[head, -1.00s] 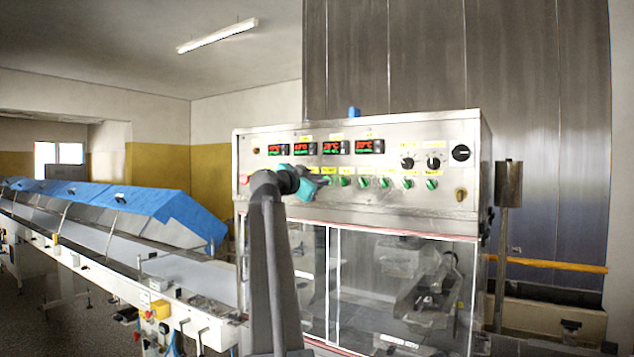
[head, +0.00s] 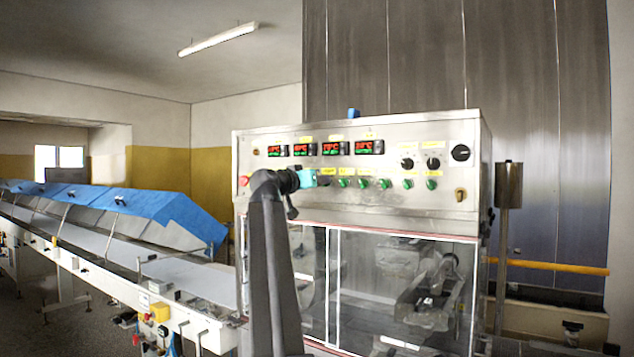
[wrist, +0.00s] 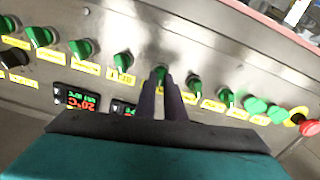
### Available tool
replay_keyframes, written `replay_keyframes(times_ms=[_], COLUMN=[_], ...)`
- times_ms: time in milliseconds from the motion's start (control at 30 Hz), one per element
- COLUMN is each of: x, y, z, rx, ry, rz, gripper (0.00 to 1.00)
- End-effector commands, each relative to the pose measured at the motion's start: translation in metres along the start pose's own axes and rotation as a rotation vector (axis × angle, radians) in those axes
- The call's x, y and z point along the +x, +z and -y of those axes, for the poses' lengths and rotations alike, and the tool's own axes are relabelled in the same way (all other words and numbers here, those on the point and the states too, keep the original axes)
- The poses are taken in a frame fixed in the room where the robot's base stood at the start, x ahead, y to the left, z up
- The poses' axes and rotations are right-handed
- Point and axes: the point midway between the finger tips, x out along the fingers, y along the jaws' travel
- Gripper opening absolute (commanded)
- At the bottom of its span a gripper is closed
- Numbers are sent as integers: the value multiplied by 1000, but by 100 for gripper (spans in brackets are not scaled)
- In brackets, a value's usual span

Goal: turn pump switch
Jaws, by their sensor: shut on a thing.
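A row of green rotary switches runs along the control panel (head: 300,200); one switch (head: 364,183) shows just right of my gripper in the head view. My gripper (head: 328,180) is at the panel's left-middle part, below the red displays. In the wrist view the two dark fingers of my gripper (wrist: 162,84) are close together and shut on a green switch (wrist: 161,71). The fingers partly hide this switch and its yellow label. The labels are too small or blurred to tell which one reads pump.
Other green switches flank the held one closely, such as one on its left (wrist: 122,60) and one on its right (wrist: 195,86). A red button (wrist: 310,128) is at the row's end. A conveyor with blue covers (head: 170,210) stands at the left.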

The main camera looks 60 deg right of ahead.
Motion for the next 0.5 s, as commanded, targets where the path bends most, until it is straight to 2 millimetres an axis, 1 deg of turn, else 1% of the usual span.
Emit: replay_keyframes(times_ms=[200,500], x=[2,2], y=[-2,-1], z=[0,0], rx=[-181,-324], ry=[2,3], rz=[-3,-2], gripper=[0,0])
